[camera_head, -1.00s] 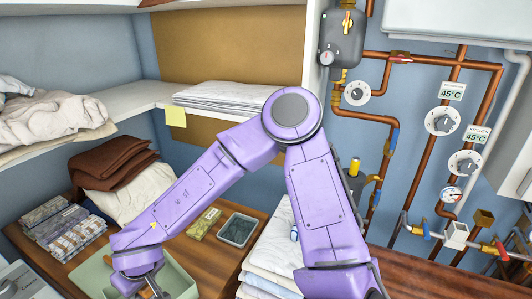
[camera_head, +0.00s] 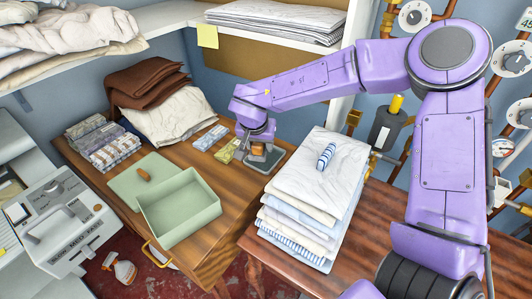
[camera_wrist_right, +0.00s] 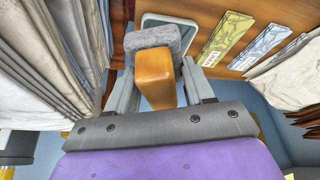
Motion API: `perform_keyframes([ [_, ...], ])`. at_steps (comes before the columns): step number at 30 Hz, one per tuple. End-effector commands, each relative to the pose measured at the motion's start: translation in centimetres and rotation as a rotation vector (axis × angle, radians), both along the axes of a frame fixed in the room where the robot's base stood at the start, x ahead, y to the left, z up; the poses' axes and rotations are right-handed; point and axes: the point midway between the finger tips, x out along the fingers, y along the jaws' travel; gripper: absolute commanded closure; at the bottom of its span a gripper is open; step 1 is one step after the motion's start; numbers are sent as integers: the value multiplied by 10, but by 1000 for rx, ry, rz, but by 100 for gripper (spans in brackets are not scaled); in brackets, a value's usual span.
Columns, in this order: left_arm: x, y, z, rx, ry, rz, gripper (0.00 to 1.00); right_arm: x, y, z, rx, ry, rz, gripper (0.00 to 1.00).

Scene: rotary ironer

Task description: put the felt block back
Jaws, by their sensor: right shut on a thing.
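The felt block (camera_wrist_right: 152,38) has a grey felt face and an orange-brown wooden grip (camera_wrist_right: 158,72). In the right wrist view my right gripper (camera_wrist_right: 156,78) is shut on the wooden grip, with a finger on each side. In the head view the gripper (camera_head: 258,146) points down at the small grey tray (camera_head: 275,166) on the wooden counter. The block's wooden part (camera_head: 258,152) shows between the fingers, over the tray; its felt face is hidden there. I cannot tell whether the felt touches the tray. My left gripper is out of view.
Green and blue packets (camera_head: 228,150) lie left of the tray. An open green box (camera_head: 180,212) and its lid (camera_head: 135,180) are nearer. A folded linen stack (camera_head: 305,205) with a striped roll (camera_head: 326,156) stands right of the tray. Brown cloths (camera_head: 145,82) lie behind.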

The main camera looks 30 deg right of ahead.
Motion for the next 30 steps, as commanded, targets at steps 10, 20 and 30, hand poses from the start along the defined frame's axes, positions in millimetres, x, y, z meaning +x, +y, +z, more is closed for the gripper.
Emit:
perform_keyframes([
  [10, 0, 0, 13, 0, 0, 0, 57, 56, -55, -61, -2, 2, 3, 76],
  [20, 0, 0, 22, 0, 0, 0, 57, 68, -64, -104, -2, 2, 8, 76],
  [30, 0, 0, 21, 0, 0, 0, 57, 67, -64, -111, 0, 0, 6, 76],
])
